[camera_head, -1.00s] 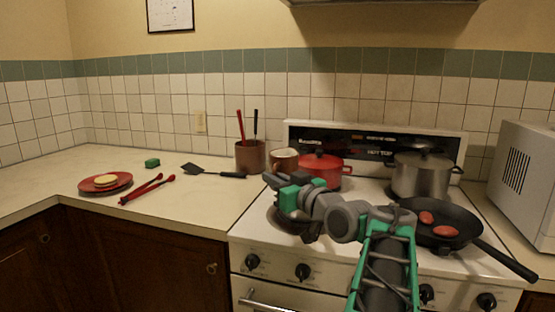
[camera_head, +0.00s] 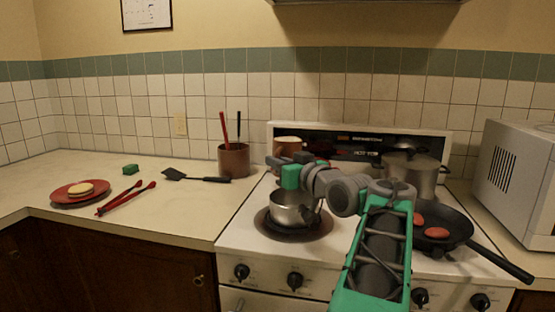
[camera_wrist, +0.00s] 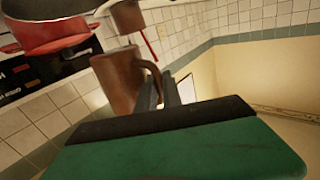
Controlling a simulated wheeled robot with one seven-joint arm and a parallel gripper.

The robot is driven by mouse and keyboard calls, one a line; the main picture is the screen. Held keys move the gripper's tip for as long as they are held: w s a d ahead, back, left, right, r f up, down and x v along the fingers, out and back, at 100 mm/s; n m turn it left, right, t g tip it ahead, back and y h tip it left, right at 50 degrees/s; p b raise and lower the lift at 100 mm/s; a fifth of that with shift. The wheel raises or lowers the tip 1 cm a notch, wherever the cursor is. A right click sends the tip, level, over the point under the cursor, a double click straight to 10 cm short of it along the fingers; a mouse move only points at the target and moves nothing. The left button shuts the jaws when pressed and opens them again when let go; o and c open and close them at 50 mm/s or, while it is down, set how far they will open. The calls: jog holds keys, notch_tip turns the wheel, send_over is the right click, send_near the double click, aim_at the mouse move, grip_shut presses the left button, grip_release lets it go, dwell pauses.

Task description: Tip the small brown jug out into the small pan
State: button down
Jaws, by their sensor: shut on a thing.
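The small brown jug (camera_head: 288,142) is up in the air above the stove, in front of the back panel. It looks roughly upright in the head view, with a pale patch at its top. My gripper (camera_head: 275,161) is shut on its handle; in the wrist view the jug (camera_wrist: 118,82) stands just beyond my fingers (camera_wrist: 160,92). The jug's inside does not show in the wrist view. The small pan (camera_head: 292,212) is a silver saucepan on the front left burner, below my gripper. My arm hides part of its right side.
A red pot (camera_wrist: 50,35) stands behind my arm, mostly hidden in the head view. A steel pot (camera_head: 415,175) and a black frying pan (camera_head: 455,222) with red pieces are at right. A brown utensil crock (camera_head: 233,160) stands left. The left counter has free room.

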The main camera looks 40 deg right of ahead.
aim_at(275, 139)
jog(key=shift+s+a+r+m+g+p, duration=0.2)
jog(key=shift+r+m+p, duration=0.45)
jog(key=shift+p, duration=1.25)
jog(key=shift+w+a+r+m+g+p, duration=0.1)
jog(key=shift+r+m+g+p, duration=0.5)
jog(key=shift+p, duration=1.25)
jog(key=shift+r+m+y+p, duration=0.3)
jog(key=shift+r+m+p, duration=0.45)
jog(key=shift+p, duration=1.95)
jog(key=shift+r+m+p, duration=0.5)
jog(key=shift+r+p, duration=0.1)
jog(key=shift+p, duration=1.9)
jog(key=shift+d+r+m+g+y+p, duration=0.55)
jog(key=shift+m+p, duration=0.45)
jog(key=shift+p, duration=2.75)
jog(key=shift+w+d+r+m+y+p, duration=0.3)
jog(key=shift+m+p, duration=0.4)
jog(key=shift+p, duration=1.6)
jog(key=shift+d+m+g+y+p, duration=0.35)
jog(key=shift+d+m+p, duration=0.2)
jog(key=shift+p, duration=1.1)
jog(key=shift+w+d+f+m+g+y, duration=0.2)
jog(key=shift+d+m+y, duration=0.1)
jog(key=shift+d+m, duration=0.25)
jog(key=shift+w+d+f+m+g+y, duration=0.15)
jog(key=shift+d+m+y, duration=0.15)
jog(key=shift+d+m, duration=0.2)
jog(key=shift+w+d+f+m+g+y, duration=0.1)
jog(key=shift+d+f+m+y, duration=0.15)
jog(key=shift+d+m, duration=0.3)
